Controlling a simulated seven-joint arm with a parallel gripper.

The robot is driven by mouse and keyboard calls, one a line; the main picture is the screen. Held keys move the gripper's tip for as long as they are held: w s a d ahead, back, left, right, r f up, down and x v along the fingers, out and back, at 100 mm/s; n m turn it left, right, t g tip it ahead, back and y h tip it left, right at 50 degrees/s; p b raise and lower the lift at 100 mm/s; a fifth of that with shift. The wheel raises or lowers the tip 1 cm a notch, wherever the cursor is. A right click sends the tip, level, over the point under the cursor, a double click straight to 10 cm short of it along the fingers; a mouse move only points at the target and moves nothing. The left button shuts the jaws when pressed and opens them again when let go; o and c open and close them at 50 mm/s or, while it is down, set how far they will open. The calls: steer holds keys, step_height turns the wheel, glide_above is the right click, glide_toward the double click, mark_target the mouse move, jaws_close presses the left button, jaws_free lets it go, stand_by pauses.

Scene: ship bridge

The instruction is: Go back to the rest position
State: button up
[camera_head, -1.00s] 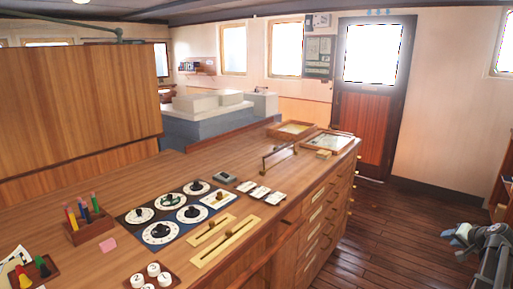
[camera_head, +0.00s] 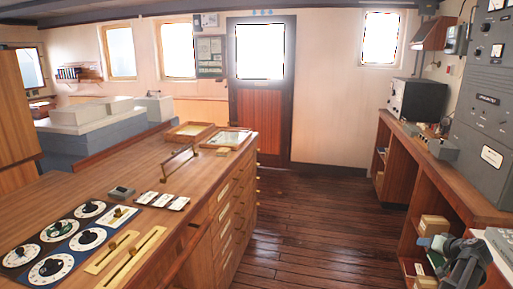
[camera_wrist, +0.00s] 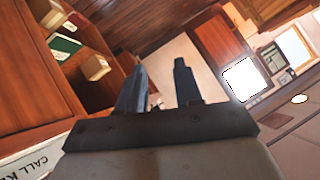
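My gripper (camera_head: 432,250) shows at the lower right of the head view, in front of the right-hand shelving. In the wrist view its two dark fingers (camera_wrist: 160,80) stand apart with nothing between them, so it is open and empty. It touches nothing that I can see. The rest of my arm runs off the bottom of the head view.
A wooden chart counter (camera_head: 85,184) with dial panels (camera_head: 70,238) fills the left. A right-hand desk (camera_head: 440,170) carries grey radio equipment (camera_head: 485,120), with boxes (camera_head: 433,225) on shelves below. The plank floor (camera_head: 310,215) between is clear up to the door (camera_head: 262,90).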

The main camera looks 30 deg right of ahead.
steer(key=w+a+f+n+g+y, duration=0.1)
steer(key=w+a+f+y, duration=0.2)
steer(key=w+a+f, duration=0.55)
steer(key=w+a+f+n+g+y, duration=0.15)
steer(key=w+a+f, duration=0.45)
steer(key=a+f, duration=0.6)
steer(key=w+a+f+n+g+y, duration=0.1)
steer(key=w+a+f+g+y, duration=0.1)
steer(key=a+f, duration=0.6)
steer(key=w+a+f+n+g+y, duration=0.15)
steer(key=a+f, duration=0.25)
steer(key=a, duration=0.8)
steer(key=s+a+f+n+g, duration=0.1)
steer(key=s+a+f+g, duration=0.15)
steer(key=a, duration=0.55)
steer(key=s+a+f+n+g, duration=0.1)
steer(key=s+a+f+g, duration=0.1)
steer(key=a+f, duration=0.35)
steer(key=s+a+f+g, duration=0.2)
steer(key=a, duration=0.7)
steer(key=s+a+f+n+g+h, duration=0.1)
steer(key=s+a+f+n+g, duration=0.1)
steer(key=s+a, duration=0.3)
steer(key=s+a+f+n+g+h, duration=0.2)
steer(key=s+a, duration=0.3)
steer(key=s, duration=0.6)
steer(key=shift+a, duration=0.3)
steer(key=shift+f, duration=0.1)
